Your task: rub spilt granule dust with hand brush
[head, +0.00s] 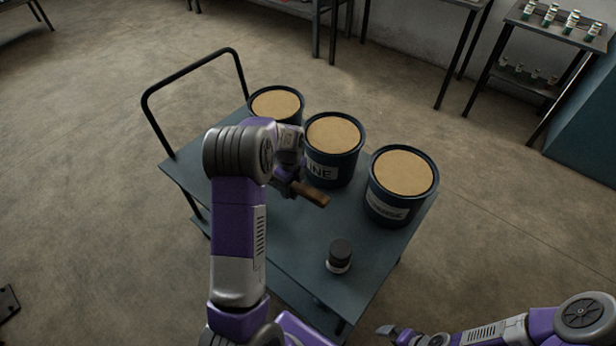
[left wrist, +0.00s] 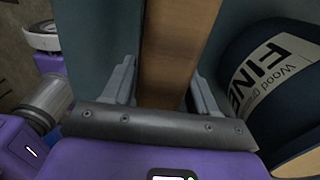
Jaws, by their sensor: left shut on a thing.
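My left gripper (head: 284,184) is over the cart top, shut on the hand brush (head: 311,194), of which a brown wooden part shows. In the left wrist view the brown wood (left wrist: 172,50) runs between the two fingers (left wrist: 162,92). The brush's bristles are hidden, and I cannot tell whether it touches the cart. No spilt granule dust can be made out; my left arm covers part of the cart top. My right gripper (head: 388,331) is low at the bottom edge, in front of the cart; its jaw state is unclear.
The blue-grey cart (head: 290,243) carries three dark tubs of tan granules: back (head: 276,103), middle "FINE" (head: 333,148) and right (head: 401,185). A small dark-lidded jar (head: 339,256) stands near the front. A rack with bottles (head: 555,30) is at far right.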

